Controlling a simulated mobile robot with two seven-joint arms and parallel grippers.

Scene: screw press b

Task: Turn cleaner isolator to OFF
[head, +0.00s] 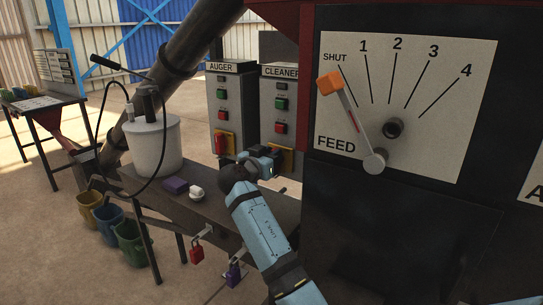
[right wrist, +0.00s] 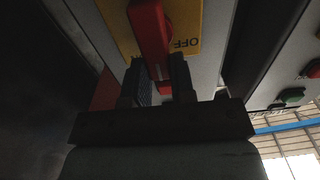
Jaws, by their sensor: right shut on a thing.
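The CLEANER panel (head: 281,91) is a grey box with green and red buttons. Its isolator has a yellow plate (head: 288,156), mostly hidden by my right gripper (head: 274,160) in the head view. In the right wrist view, the yellow plate (right wrist: 216,18) shows an upside-down OFF label to the right of the red handle (right wrist: 148,30). My right gripper (right wrist: 160,78) is shut on this red handle, one dark finger on each side. The handle runs nearly up and down there, tilted slightly, and does not line up with the OFF label. My left gripper is not in view.
The AUGER panel (head: 226,110) with its own red isolator stands left of the CLEANER panel. The FEED dial (head: 430,125) with an orange-tipped lever stands close on the right.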

